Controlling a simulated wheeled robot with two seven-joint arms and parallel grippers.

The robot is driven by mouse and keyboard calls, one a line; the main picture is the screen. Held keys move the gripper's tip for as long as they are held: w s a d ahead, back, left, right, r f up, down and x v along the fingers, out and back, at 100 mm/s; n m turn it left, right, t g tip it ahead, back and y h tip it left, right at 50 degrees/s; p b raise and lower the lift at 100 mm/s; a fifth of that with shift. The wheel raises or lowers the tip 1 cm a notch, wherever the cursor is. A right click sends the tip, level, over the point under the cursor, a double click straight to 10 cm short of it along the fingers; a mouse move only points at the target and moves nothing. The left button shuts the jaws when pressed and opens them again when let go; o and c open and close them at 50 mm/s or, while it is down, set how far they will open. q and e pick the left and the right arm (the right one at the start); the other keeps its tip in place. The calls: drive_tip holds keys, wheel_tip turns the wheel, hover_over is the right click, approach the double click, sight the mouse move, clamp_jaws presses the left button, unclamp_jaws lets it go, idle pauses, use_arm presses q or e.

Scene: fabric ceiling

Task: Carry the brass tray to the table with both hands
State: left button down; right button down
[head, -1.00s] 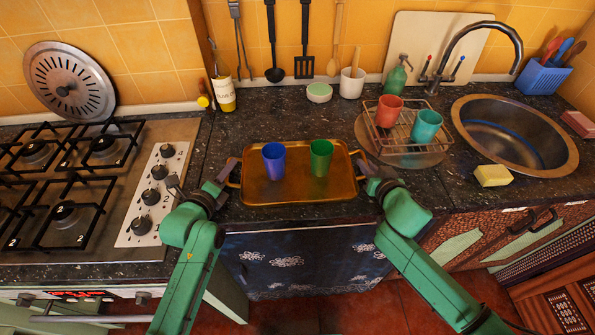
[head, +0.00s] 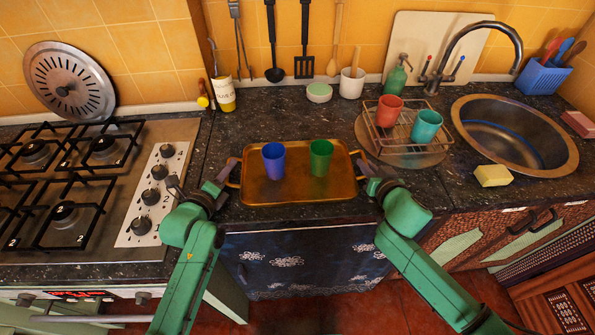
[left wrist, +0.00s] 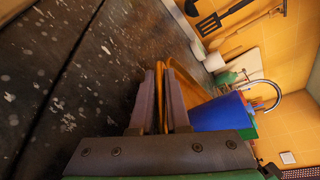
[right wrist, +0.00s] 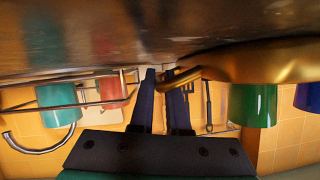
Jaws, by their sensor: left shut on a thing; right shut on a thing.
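The brass tray (head: 300,190) is on or just above the dark counter, between my two arms, and looks level. A blue cup (head: 274,161) and a green cup (head: 320,158) stand upright on it. My left gripper (head: 229,173) is shut on the tray's left handle; the left wrist view shows the brass handle (left wrist: 160,95) between the fingers. My right gripper (head: 365,172) is shut on the right handle; the right wrist view shows the handle (right wrist: 180,78) at the fingers. The table is not in view.
A wire rack (head: 408,132) with a red cup (head: 388,111) and a teal cup (head: 426,126) stands right of the tray. The sink (head: 515,135) and a yellow sponge (head: 492,175) are further right. The gas stove (head: 80,190) is on the left.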

use_arm(q)
drive_tip(key=shift+r, duration=0.2)
idle(0.4)
